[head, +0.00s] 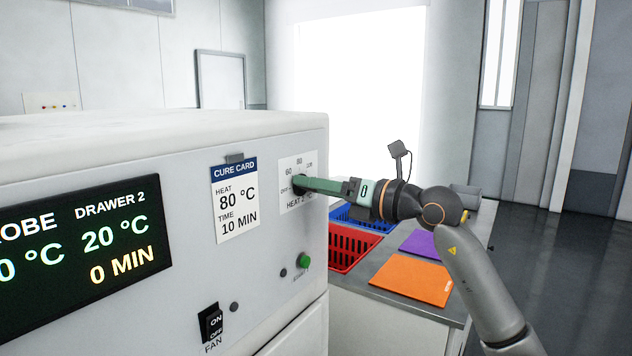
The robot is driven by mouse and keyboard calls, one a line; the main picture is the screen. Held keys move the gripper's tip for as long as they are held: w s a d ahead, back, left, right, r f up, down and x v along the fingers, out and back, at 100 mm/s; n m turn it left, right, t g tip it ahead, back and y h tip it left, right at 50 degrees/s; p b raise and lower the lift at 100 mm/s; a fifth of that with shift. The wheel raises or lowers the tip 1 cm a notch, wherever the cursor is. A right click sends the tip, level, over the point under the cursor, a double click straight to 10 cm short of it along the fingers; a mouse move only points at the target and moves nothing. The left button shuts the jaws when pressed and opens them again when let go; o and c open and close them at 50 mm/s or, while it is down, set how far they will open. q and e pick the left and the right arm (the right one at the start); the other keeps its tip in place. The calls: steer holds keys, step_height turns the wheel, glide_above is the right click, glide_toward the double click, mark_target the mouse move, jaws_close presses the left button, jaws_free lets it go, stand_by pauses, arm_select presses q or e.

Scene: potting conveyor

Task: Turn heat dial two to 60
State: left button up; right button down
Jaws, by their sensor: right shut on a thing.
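The heat dial plate (297,166), labelled HEAT with its number partly hidden, is on the right of the white machine's front. The display (85,240) reads DRAWER 2, 20 °C, 0 MIN. My left gripper is not in view.
A cure card (234,198) on the machine reads 80 °C, 10 MIN. Below are a green button (305,261) and a fan switch (211,323). A red crate (350,248), a blue crate (362,218), an orange mat (411,280) and a purple mat (421,243) lie on the counter (455,309).

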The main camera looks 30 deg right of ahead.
arm_select(q)
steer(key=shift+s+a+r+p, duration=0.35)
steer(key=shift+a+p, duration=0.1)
steer(key=shift+p, duration=0.1)
arm_select(e)
steer(key=m, duration=0.3)
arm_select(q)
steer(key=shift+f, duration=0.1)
arm_select(e)
steer(key=shift+m, duration=0.3)
steer(key=shift+c, duration=1.4)
jaws_free()
arm_select(q)
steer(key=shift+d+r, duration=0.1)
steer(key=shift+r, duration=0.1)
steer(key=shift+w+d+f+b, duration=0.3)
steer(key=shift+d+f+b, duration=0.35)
steer(key=shift+b, duration=0.45)
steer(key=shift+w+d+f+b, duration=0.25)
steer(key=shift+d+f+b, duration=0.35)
steer(key=shift+b, duration=0.5)
arm_select(e)
steer(key=v, duration=1.2)
steer(key=shift+s+d, duration=0.2)
steer(key=shift+s, duration=0.05)
